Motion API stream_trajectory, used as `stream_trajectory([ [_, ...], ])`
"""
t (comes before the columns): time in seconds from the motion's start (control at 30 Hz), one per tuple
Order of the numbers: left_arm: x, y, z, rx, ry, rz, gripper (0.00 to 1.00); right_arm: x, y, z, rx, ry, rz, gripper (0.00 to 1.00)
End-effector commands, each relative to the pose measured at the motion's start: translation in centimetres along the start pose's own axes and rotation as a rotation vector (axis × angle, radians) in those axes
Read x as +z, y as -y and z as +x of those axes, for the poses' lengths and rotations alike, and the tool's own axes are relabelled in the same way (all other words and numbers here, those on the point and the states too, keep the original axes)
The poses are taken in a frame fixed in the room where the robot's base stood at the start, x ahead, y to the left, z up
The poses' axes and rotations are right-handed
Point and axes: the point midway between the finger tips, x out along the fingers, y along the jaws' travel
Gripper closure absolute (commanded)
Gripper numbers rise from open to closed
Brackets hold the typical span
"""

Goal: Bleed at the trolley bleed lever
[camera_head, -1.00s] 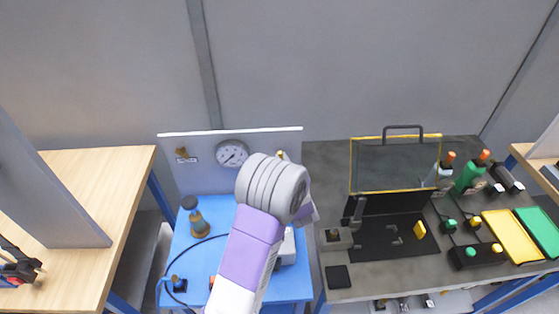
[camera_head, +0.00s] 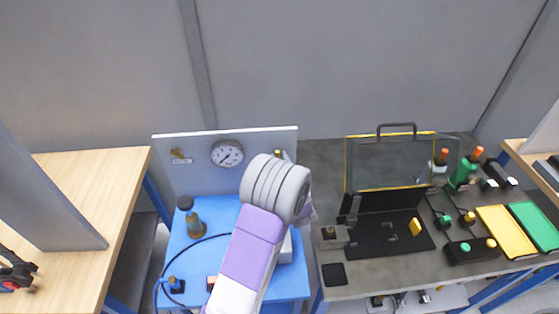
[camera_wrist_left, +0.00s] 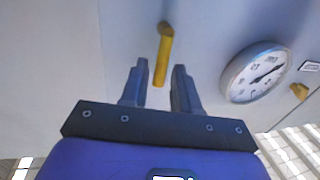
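The bleed lever is a yellow handle on the upright grey panel. In the head view its top (camera_head: 278,154) shows just right of the gauge, the rest hidden behind my left arm. In the left wrist view the yellow lever (camera_wrist_left: 162,55) hangs from the panel between the two dark fingers. My left gripper (camera_wrist_left: 160,67) is open, one finger on each side of the lever, with visible gaps. I cannot tell how deep the lever sits between them. In the head view my arm hides most of this gripper. My right gripper is not in view.
A round pressure gauge (camera_head: 227,153) and a brass fitting (camera_head: 180,155) are on the same panel. The blue trolley top (camera_head: 203,256) holds a brass valve (camera_head: 193,217) and a black hose. A wooden bench (camera_head: 92,190) stands left, a dark workbench (camera_head: 375,277) right.

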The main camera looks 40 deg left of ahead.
Motion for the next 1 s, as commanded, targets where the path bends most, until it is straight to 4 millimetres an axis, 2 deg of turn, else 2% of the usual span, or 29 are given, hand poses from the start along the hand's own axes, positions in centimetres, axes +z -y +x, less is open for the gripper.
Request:
stream_trajectory([
  [0.37, 0.0, -0.1, -0.3, 0.001, 0.001, -0.002, 0.61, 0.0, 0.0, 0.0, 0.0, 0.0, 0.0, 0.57],
  [0.8, 0.1, -0.1, -6.7, 0.003, 0.002, -0.001, 0.61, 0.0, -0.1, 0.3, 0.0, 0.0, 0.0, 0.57],
  [1.0, 0.0, 0.0, -7.6, 0.001, 0.0, -0.001, 0.61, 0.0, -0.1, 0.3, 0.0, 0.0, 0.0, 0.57],
])
